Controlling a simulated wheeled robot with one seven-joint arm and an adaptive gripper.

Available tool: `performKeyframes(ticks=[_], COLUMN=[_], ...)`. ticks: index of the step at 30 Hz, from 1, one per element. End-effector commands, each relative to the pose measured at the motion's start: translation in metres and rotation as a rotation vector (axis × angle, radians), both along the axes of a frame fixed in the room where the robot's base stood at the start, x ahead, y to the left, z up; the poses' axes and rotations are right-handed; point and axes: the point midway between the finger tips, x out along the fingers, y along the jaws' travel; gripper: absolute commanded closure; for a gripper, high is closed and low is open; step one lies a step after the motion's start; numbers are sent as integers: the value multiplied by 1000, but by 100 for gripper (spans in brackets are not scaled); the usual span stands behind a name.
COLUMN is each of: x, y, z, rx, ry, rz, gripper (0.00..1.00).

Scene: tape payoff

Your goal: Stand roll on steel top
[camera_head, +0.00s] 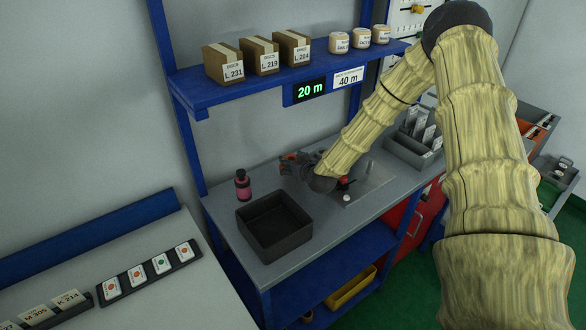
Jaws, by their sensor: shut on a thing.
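My gripper (297,165) reaches down over the back of the grey workbench, at the end of my patterned arm. Its dark fingers show just left of the wrist. It is shut on a small orange-brown thing (287,158), mostly hidden by the fingers. I cannot make out whether this is the roll, or whether it touches the bench. The grey bench top (325,225) is bare in front of the gripper. A paler metal plate (376,183) lies on the bench to the right, partly behind my arm.
A black open bin (273,226) and a dark pink bottle (243,185) stand left of the gripper. A red knob (343,183) and a small white piece (347,198) are close to its right.

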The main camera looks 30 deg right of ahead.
Motion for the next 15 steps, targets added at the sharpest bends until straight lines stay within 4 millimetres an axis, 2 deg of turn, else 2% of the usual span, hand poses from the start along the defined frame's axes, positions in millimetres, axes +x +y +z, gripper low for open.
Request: performKeyframes(ticks=[9,15], x=[0,0], y=[0,0], z=[-27,-33], rx=[0,0], ry=[1,-1], rz=[-1,-1], gripper=[75,75])
